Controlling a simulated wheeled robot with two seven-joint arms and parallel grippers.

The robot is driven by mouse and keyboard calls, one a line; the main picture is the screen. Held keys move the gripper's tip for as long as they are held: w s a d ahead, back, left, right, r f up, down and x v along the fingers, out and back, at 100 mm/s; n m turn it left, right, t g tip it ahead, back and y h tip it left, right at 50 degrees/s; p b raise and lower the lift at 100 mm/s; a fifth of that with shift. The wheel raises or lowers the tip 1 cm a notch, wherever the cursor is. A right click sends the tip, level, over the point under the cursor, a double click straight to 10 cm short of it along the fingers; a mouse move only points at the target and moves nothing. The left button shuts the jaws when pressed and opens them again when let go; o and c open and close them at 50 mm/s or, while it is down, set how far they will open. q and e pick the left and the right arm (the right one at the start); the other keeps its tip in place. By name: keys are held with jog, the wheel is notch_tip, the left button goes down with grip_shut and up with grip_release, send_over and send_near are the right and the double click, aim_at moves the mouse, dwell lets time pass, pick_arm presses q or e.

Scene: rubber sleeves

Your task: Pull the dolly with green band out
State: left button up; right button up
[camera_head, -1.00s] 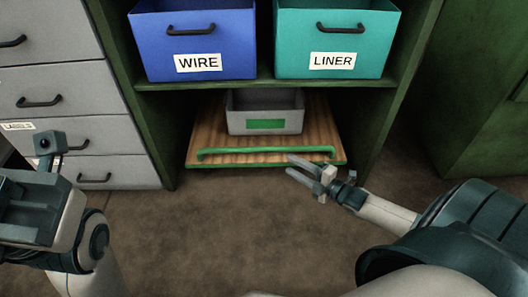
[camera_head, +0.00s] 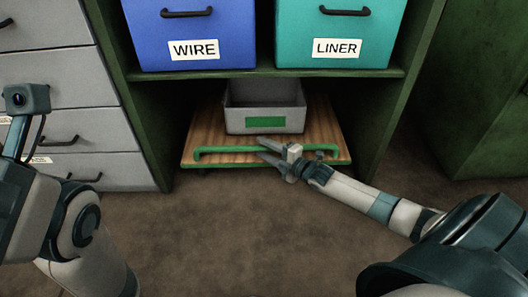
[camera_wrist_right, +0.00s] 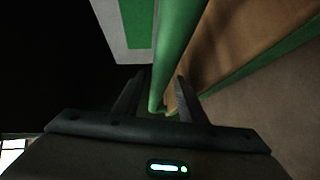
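The dolly (camera_head: 210,127) is a wooden board with a green band along its front edge and a green bar handle (camera_head: 222,150) above it. It sits low in the green cabinet's bottom bay, its front edge at the opening. My right gripper (camera_head: 265,150) is at the right half of the handle. In the right wrist view the handle (camera_wrist_right: 178,45) runs between the two open fingers (camera_wrist_right: 155,92), with gaps beside it. My left arm shows at the left edge; its gripper is out of frame.
A grey bin (camera_head: 283,117) with a green label rests on the dolly. Blue WIRE (camera_head: 188,30) and teal LINER (camera_head: 335,25) bins fill the shelf above. Grey drawers (camera_head: 90,135) stand left. The brown floor (camera_head: 230,225) in front is clear.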

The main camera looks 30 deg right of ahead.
jog(key=shift+w, duration=0.15)
grip_shut()
jog(key=shift+a, duration=0.15)
